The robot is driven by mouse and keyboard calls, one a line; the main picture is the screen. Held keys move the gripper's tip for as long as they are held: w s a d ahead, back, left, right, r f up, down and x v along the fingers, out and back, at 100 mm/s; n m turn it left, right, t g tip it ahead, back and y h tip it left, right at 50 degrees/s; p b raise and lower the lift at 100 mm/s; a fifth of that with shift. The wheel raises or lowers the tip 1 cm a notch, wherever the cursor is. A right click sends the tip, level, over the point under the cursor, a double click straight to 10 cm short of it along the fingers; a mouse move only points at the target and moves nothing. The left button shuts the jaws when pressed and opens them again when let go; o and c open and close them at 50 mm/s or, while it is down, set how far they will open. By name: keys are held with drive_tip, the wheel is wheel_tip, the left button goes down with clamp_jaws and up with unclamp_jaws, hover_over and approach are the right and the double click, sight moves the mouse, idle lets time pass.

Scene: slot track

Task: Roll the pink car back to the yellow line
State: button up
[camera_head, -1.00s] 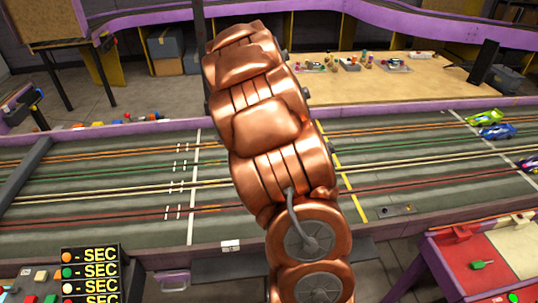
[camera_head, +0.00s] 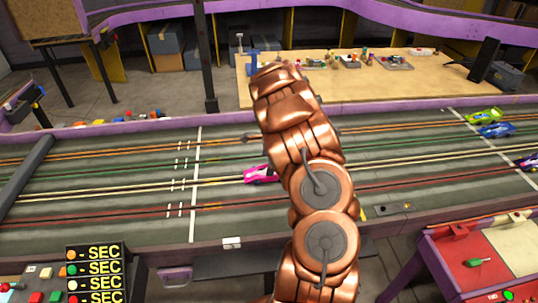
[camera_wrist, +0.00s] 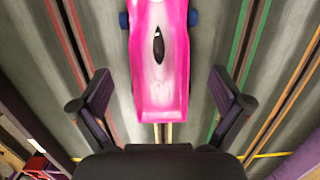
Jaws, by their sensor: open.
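The pink car (camera_head: 261,174) sits on the track in a pale-slot lane, just left of my arm in the head view. In the wrist view the pink car (camera_wrist: 160,65) fills the upper middle, its front end cut off by the frame. My gripper (camera_wrist: 158,75) is open, with one finger on each side of the car's near end and gaps between. The yellow line (camera_wrist: 272,155) crosses the bottom of the wrist view, behind my gripper. In the head view my arm hides most of the yellow line (camera_head: 363,213).
A white line (camera_head: 193,190) crosses the track to the left of the car. Green (camera_head: 483,117) and blue (camera_head: 496,130) cars stand at the far right, with another at the edge. The track between the white line and the pink car looks clear.

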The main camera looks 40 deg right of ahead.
drive_tip(key=shift+w+a+f+p, duration=0.15)
drive_tip(key=shift+f+p, duration=0.25)
drive_tip(key=shift+f, duration=1.3)
drive_tip(key=c, duration=1.4)
drive_tip(key=shift+o, duration=0.2)
drive_tip(key=shift+s+d+b, duration=0.6)
drive_tip(key=shift+s+d, duration=0.65)
drive_tip(key=shift+d, duration=0.3)
drive_tip(key=shift+s+d, duration=0.1)
drive_tip(key=shift+s+d+b, duration=0.2)
drive_tip(key=shift+s+d, duration=0.35)
drive_tip(key=shift+d, duration=0.2)
drive_tip(key=shift+s+d+b, duration=0.15)
drive_tip(key=shift+s+d, duration=0.4)
drive_tip(key=shift+d, duration=0.2)
